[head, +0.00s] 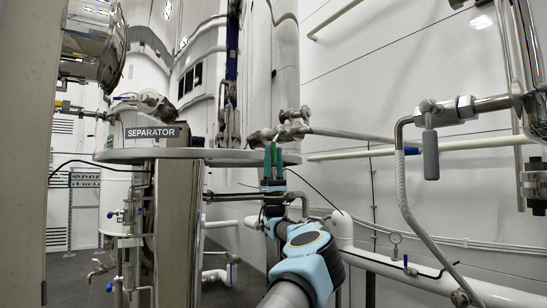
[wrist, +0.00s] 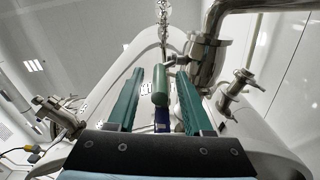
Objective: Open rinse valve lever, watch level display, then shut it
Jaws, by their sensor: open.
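My gripper (head: 273,150) points upward near the middle of the head view, just below and left of a pipe valve (head: 291,130). Its two green fingers are apart. In the wrist view a green cylindrical lever handle (wrist: 160,86) appears between the fingers of my gripper (wrist: 159,73). Gaps show on both sides of the handle, and its depth relative to the fingertips is hard to judge. The handle hangs near a metal valve body (wrist: 205,62). In the head view this handle cannot be told from the fingers. I cannot make out a level display in either view.
A round-edged tank top (head: 200,155) with a SEPARATOR sign (head: 152,132) stands left of my gripper. A grey-handled valve (head: 430,155) and bent pipe are at the right. A white pipe (head: 440,284) runs low at right. Open floor shows at far left.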

